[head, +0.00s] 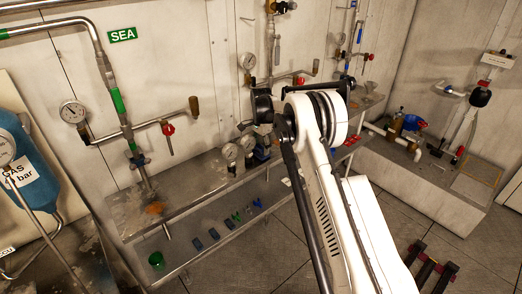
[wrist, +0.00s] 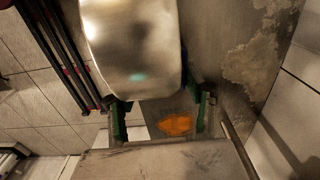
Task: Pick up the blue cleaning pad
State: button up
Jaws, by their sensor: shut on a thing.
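Three small dark blue flat pieces lie on the lower shelf in the head view: one at the left (head: 198,244), one beside it (head: 214,234) and one further right (head: 257,202). I cannot tell which is the cleaning pad. My gripper (wrist: 162,118) shows in the wrist view as two dark green-edged fingers, left and right, below a large rounded metal body. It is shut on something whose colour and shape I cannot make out. An orange patch (wrist: 175,125) shows between the fingers. In the head view my arm hides the gripper.
A metal bench (head: 185,190) stands along the wall, with the lower shelf (head: 225,245) beneath. Small green pieces (head: 237,216) and a green cup (head: 156,260) are on that shelf. Pipes and gauges (head: 73,112) rise behind the bench. Another bench (head: 450,205) stands at the right.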

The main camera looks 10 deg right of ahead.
aim_at(261, 146)
notch_tip(261, 146, up, 18)
jog(key=shift+b, duration=0.3)
dwell(0.3)
